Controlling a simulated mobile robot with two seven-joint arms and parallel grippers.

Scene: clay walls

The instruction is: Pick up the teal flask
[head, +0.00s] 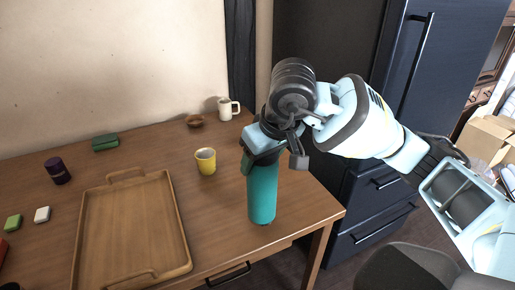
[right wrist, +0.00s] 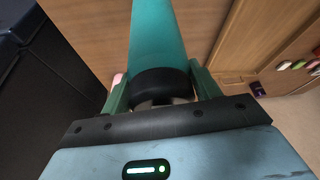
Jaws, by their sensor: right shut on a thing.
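The teal flask (head: 262,190) is upright at the right end of the wooden table in the head view. My right gripper (head: 262,150) is shut on it near its top. In the right wrist view the teal body (right wrist: 156,40) and a black cap (right wrist: 160,84) show between the two fingers (right wrist: 162,92). I cannot tell whether the flask's base touches the table or is just above it. My left gripper is not in view.
A yellow cup (head: 205,162) stands just left of the flask. A wooden tray (head: 180,225) lies further left. A white mug (head: 227,110) and a brown bowl (head: 195,121) are at the back. Dark cabinets (head: 350,200) stand to the right.

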